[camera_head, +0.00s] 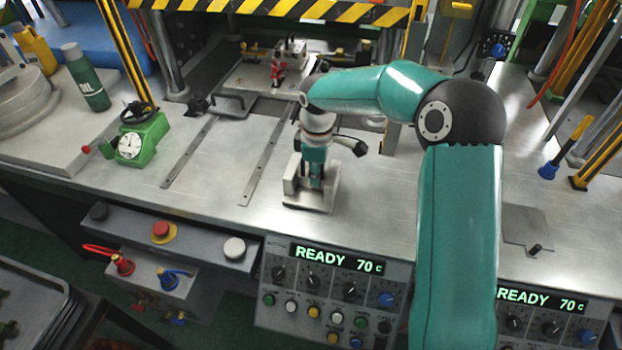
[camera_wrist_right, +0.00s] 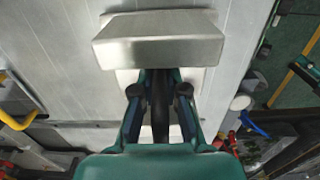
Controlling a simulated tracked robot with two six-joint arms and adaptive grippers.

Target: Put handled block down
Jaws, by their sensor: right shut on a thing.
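The handled block (camera_head: 322,194) is a silvery metal block with a flat base, upright at the front middle of the metal worktop. My right gripper (camera_head: 314,178) points down from above and is shut on its handle. In the right wrist view the block's bright top edge (camera_wrist_right: 158,45) lies just ahead of the fingers, and the dark handle (camera_wrist_right: 160,105) is between the fingertips (camera_wrist_right: 160,92). The block's base looks at or very near the worktop; I cannot tell if it touches. My left gripper is not in view.
Two metal rails (camera_head: 262,160) lead back to a mould plate (camera_head: 262,80) with a red clamp, under a striped guard (camera_head: 290,10). A green dial gauge (camera_head: 138,142) and a green oil bottle (camera_head: 86,78) stand left. Control panels (camera_head: 330,295) line the front. The worktop (camera_head: 372,215) beside the block is clear.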

